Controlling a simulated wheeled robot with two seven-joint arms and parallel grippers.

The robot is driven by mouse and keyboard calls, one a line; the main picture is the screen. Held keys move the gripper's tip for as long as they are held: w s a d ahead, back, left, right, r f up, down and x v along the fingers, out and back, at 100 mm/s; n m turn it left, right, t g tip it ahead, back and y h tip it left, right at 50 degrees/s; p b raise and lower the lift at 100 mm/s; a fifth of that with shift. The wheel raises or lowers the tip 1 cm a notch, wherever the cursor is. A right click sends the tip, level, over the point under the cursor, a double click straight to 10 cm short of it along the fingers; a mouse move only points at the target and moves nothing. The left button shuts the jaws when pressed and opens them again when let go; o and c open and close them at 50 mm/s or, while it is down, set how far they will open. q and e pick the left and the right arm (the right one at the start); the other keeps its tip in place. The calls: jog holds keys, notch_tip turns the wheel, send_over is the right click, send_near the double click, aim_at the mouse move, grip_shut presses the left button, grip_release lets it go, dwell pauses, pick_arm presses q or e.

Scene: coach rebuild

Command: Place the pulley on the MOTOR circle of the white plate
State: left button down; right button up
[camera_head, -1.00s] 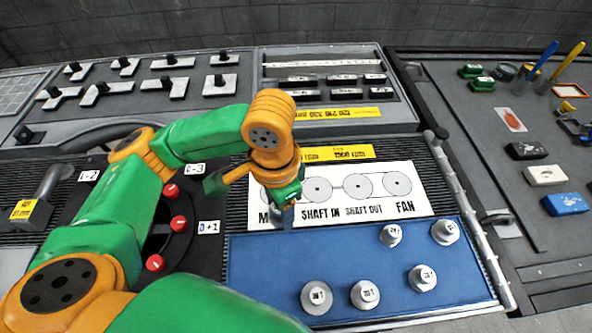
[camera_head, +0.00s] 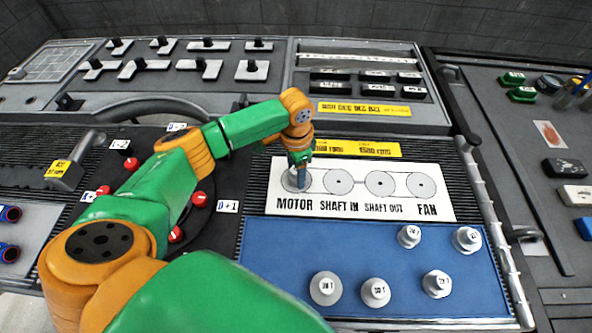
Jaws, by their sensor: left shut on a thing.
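The white plate (camera_head: 360,207) lies at the middle right, with the printed names MOTOR, SHAFT IN, SHAFT OUT and FAN under a row of grey circles. My left gripper (camera_head: 302,174) points down over the MOTOR circle (camera_head: 289,181) at the plate's left end. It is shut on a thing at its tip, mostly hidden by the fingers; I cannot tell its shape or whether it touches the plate. The other three circles are bare. Several silver pulleys, one of them at the front left (camera_head: 326,288), stand on the blue mat (camera_head: 280,255). My right gripper is not in view.
Yellow label strips (camera_head: 365,109) lie behind the plate. Black blocks (camera_head: 330,87) lie in a tray behind them. A metal rail (camera_head: 495,230) runs along the right side. Red knobs (camera_head: 199,199) are near my left arm. The mat's left part is clear.

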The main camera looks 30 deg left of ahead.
pick_arm(q)
jog(key=shift+c, duration=1.1)
grip_release()
jog(key=shift+f, duration=0.1)
notch_tip(320, 180, up, 12)
